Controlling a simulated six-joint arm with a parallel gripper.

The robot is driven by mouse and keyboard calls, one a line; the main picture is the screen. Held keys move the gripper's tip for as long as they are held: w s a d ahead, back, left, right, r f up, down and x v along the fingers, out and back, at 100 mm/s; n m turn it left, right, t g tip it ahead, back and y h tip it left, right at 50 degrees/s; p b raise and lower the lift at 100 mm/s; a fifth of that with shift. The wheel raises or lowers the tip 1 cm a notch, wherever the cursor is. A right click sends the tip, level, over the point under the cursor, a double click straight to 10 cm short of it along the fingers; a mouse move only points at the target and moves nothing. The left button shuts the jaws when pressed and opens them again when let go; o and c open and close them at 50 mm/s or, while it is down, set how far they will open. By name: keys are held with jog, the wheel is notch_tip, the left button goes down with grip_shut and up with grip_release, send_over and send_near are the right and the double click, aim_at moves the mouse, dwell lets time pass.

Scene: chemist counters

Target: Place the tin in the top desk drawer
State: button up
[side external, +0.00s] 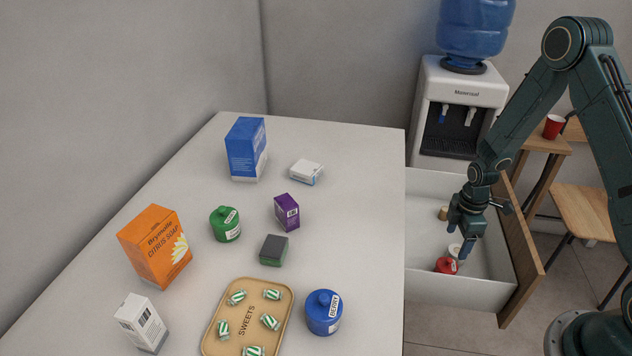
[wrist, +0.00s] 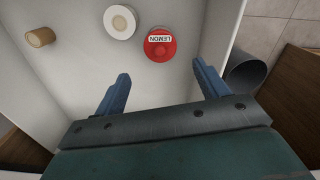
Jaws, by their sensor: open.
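The desk drawer (side external: 480,285) is pulled open, with white walls and a wooden front. A red tin (side external: 446,265) labelled LEMON stands on its floor, and it also shows in the wrist view (wrist: 160,50). My gripper (side external: 459,252) points down into the drawer, above and close to the red tin. Its jaws are open and empty in the wrist view (wrist: 161,72), with the tin beyond the fingertips and not between them. On the desk stand a green tin (side external: 224,225) and a blue tin (side external: 322,318) labelled BERRY.
A white round item (wrist: 119,22) and a tan cylinder (wrist: 41,37) share the drawer. The desk (side external: 355,210) holds an orange soap box (side external: 152,250), a blue box (side external: 243,150), small boxes, a sponge (side external: 273,250) and a sweets tray (side external: 213,335). A water cooler (side external: 460,95) stands behind.

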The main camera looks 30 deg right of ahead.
jog(key=s+a+r+m+t, duration=0.1)
jog(key=a+r+m, duration=0.25)
jog(key=r, duration=0.85)
jog(key=a+r+m+t, duration=0.2)
jog(key=a+r, duration=0.2)
jog(key=r, duration=0.7)
jog(key=s+a+r+m+t, duration=0.1)
jog(key=s+a+r+m, duration=0.2)
jog(key=s+r, duration=0.3)
jog(key=s+a+r+m+t, duration=0.1)
jog(key=s+a+r+m, duration=0.2)
jog(key=s+r, duration=0.4)
jog(key=s+a, duration=0.1)
jog(key=s, duration=0.3)
jog(key=shift+r+t, duration=0.2)
jog(key=shift+t, duration=0.1)
